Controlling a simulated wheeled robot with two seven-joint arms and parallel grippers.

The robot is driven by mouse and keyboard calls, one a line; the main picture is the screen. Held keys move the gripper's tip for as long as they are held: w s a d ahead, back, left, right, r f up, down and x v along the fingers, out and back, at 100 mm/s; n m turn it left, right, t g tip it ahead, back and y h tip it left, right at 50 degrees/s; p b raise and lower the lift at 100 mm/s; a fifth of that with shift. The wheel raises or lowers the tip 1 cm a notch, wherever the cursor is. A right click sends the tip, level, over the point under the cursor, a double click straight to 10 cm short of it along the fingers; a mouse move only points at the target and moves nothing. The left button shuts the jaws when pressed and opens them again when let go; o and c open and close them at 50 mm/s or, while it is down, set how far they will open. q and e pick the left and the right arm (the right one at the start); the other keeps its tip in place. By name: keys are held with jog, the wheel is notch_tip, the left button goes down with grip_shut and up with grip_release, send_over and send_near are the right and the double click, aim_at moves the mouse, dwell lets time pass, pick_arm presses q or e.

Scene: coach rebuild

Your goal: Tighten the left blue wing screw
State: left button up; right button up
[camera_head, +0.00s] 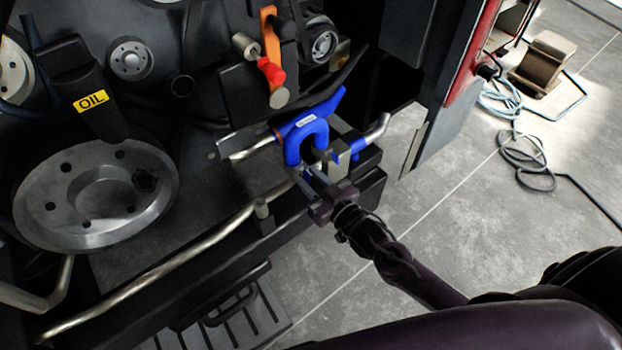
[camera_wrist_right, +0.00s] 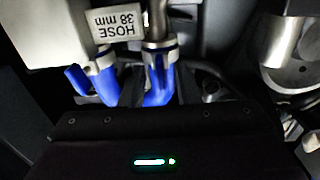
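A blue curved part (camera_head: 296,133) with a small white label sits at the engine's lower right in the head view. A smaller blue piece (camera_head: 357,150) is just right of it. In the right wrist view, two blue pieces with pale metal bands show, one at left (camera_wrist_right: 104,84) and one at centre (camera_wrist_right: 160,88). I cannot tell which blue piece is the left wing screw. My right gripper (camera_head: 312,177) is right below the blue curved part. Its fingertips are small and partly hidden, so contact and opening are unclear. My left gripper is out of view.
A white label reading HOSE 38 mm (camera_wrist_right: 117,24) shows upside down. A metal pipe (camera_head: 170,273) runs along the engine's lower edge. A red lever (camera_head: 271,71) is above the blue part. A large pulley (camera_head: 96,195) is at left. Cables (camera_head: 517,140) lie on the open floor at right.

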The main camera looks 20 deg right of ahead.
grip_shut()
pick_arm(q)
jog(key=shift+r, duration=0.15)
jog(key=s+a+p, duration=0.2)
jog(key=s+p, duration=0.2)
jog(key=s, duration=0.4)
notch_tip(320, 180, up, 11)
jog(key=p, duration=1.1)
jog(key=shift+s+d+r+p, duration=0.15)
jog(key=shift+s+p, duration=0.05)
jog(key=shift+p, duration=0.2)
pick_arm(e)
jog(key=shift+f+m, duration=0.2)
jog(key=shift+m, duration=7.95)
jog(key=shift+f+m, duration=0.15)
jog(key=shift+m, duration=8)
